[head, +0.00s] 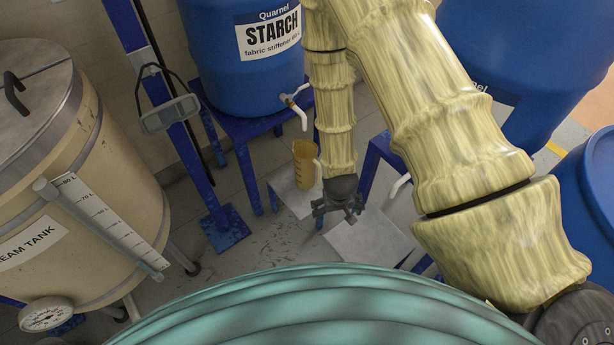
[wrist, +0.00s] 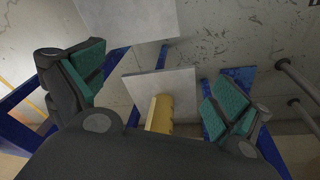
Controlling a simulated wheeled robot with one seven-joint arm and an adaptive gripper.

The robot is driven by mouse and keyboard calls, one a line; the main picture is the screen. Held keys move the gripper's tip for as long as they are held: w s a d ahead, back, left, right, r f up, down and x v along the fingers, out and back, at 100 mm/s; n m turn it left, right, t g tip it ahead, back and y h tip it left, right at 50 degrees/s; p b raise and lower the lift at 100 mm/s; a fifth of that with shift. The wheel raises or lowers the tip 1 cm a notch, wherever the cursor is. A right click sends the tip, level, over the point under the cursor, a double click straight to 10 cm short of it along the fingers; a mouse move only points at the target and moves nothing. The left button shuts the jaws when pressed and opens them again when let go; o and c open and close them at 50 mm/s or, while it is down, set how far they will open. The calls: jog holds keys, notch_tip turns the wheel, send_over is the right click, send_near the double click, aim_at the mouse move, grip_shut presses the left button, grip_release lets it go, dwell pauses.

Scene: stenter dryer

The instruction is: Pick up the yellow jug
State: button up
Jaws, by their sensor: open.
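The yellow jug (head: 305,165) stands upright on a light grey square plate (head: 284,193) below the tap of the blue starch barrel in the head view. My arm hides part of its right side. My gripper (head: 338,214) is open and empty, pointing down just to the right and nearer than the jug. In the wrist view the jug (wrist: 159,113) shows between the open fingers of my gripper (wrist: 158,92), with its lower part hidden behind the gripper body. The jug looks apart from both fingers.
The starch barrel (head: 240,85) sits on a blue stand (head: 247,126), its white tap (head: 297,104) above the jug. A second grey plate (head: 366,240) lies to the right. The steam tank (head: 75,190) stands left, a blue post (head: 183,140) between. More blue barrels (head: 590,185) stand right.

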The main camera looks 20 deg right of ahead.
jog(key=w+a+r+m+t+b, duration=0.15)
jog(key=w+b, duration=0.35)
jog(key=w, duration=0.7)
jog(key=w+a+r+m+t+b, duration=0.1)
jog(key=w+r+b, duration=0.25)
jog(key=w, duration=0.75)
jog(key=b, duration=0.3)
send_near(305, 154)
jog(key=f, duration=0.4)
jog(key=shift+s+a+f, duration=0.1)
jog(key=shift+s, duration=0.25)
jog(key=shift+c, duration=0.2)
jog(key=c, duration=1.6)
jog(key=shift+r+p, duration=0.25)
jog(key=shift+p, duration=0.35)
